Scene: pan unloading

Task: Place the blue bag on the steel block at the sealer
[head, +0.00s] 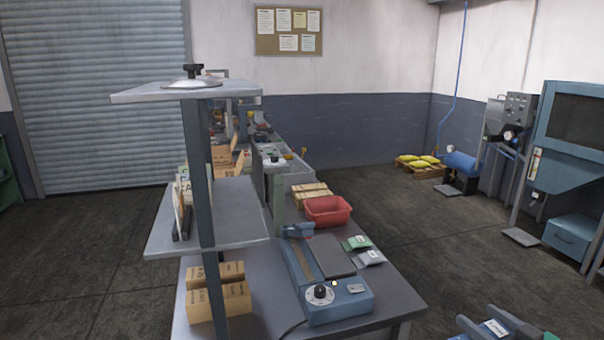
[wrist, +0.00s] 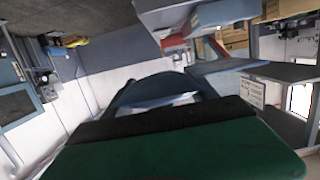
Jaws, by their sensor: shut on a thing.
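The sealer (head: 340,304) is a blue machine with a black dial on the near end of the bench. The flat grey steel block (head: 333,256) lies along its right side, with nothing on top. The blue bag (head: 496,328), with a white label, is partly visible at the bottom right edge of the head view. My gripper (head: 484,323) is shut on it, off the bench's right side and apart from the block. In the wrist view the blue bag (wrist: 160,88) shows beyond a dark strip and a large green surface, which hide much of it.
A green bag (head: 356,242) and a pale grey bag (head: 371,258) lie right of the block. A red bin (head: 328,211) stands behind. A shelf post (head: 203,200) and cardboard boxes (head: 218,292) stand left.

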